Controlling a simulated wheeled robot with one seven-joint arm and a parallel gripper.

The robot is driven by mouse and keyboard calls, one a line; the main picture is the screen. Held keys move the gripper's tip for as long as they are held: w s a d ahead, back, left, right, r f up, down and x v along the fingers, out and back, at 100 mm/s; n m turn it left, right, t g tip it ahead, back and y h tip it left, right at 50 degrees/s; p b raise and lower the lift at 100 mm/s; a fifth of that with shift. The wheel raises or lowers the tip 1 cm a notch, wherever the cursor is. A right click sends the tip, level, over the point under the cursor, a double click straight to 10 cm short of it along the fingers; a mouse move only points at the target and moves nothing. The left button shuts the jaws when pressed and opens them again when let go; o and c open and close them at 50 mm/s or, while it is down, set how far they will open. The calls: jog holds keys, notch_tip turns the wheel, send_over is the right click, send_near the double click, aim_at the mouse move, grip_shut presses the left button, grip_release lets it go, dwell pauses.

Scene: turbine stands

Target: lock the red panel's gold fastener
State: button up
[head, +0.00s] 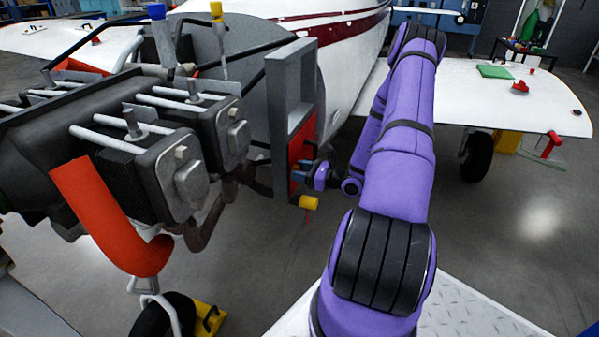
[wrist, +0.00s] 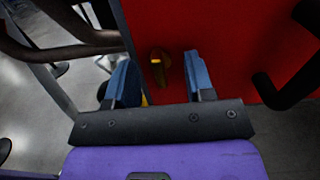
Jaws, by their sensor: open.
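The red panel (wrist: 225,35) fills the upper right of the wrist view. In the head view it shows as a narrow strip (head: 296,150) on the grey upright frame, partly hidden behind the frame and my gripper. The gold fastener (wrist: 158,66) sits near the panel's left edge in the wrist view. My gripper (wrist: 160,75) is open, with its blue fingers apart. The fastener appears between the fingertips; I cannot tell whether they touch it. In the head view my gripper (head: 306,172) is at the panel, and the fastener cannot be made out.
A black handle (wrist: 285,85) stands out from the panel to the right of the gripper. Dark pipes (wrist: 70,45) lie to its left. The engine (head: 150,130) and grey frame (head: 290,90) stand left of my arm in the head view. Open floor (head: 500,220) lies to the right.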

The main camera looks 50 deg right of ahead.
jog(key=shift+s, duration=0.1)
jog(key=v, duration=0.4)
jog(key=shift+s+d, duration=0.15)
jog(key=shift+s, duration=0.2)
jog(key=shift+c, duration=0.3)
jog(key=shift+s, duration=0.1)
jog(key=shift+c, duration=0.9)
jog(key=shift+x, duration=2.55)
